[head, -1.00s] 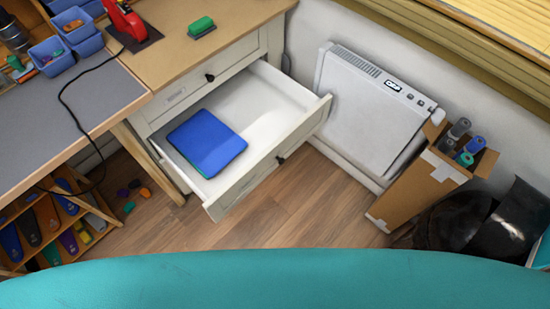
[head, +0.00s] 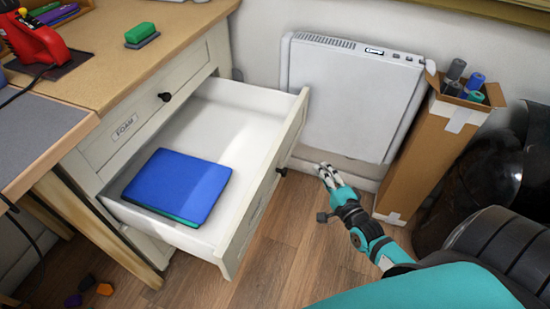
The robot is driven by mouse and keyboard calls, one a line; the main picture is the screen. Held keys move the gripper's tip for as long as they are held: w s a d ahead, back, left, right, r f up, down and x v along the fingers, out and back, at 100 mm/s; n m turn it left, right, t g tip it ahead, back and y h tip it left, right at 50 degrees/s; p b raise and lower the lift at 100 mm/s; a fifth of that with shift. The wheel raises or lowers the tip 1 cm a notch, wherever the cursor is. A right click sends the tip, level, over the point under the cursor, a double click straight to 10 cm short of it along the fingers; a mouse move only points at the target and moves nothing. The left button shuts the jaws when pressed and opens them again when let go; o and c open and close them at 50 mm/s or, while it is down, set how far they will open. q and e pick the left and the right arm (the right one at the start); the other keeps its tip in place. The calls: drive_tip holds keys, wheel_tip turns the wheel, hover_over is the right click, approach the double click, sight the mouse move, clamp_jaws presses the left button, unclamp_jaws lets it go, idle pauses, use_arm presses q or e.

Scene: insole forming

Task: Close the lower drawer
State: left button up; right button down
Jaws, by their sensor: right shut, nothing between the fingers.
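The lower drawer (head: 258,212) is pulled well out of the cabinet under the wooden worktop. It has a cream front with a dark knob (head: 281,171). A blue sheet on top of a green one, a small stack (head: 185,183), lies inside it. The upper drawer (head: 125,125), labelled FOAM, is shut. My right gripper (head: 328,173) is shut and empty, to the right of the drawer front and apart from it, in front of the heater. My left gripper is not in view.
A white panel heater (head: 345,95) stands against the wall behind. A cardboard box (head: 430,150) with rolls in it and dark bags (head: 490,180) are at the right. Wooden floor (head: 290,255) in front of the drawer is clear. Small coloured pieces (head: 88,287) lie on the floor at lower left.

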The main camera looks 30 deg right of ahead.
drive_tip(key=b, duration=0.1)
approach(287, 134)
drive_tip(key=w+d, duration=0.2)
drive_tip(key=d, duration=0.1)
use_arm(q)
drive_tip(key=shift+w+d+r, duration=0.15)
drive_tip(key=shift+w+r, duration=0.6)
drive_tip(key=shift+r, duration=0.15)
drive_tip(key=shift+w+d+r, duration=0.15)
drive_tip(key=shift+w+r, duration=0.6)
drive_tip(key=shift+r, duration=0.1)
use_arm(e)
drive_tip(key=shift+w+a, duration=0.6)
drive_tip(key=shift+w, duration=0.2)
drive_tip(key=shift+w+a, duration=0.55)
drive_tip(key=shift+w, duration=0.25)
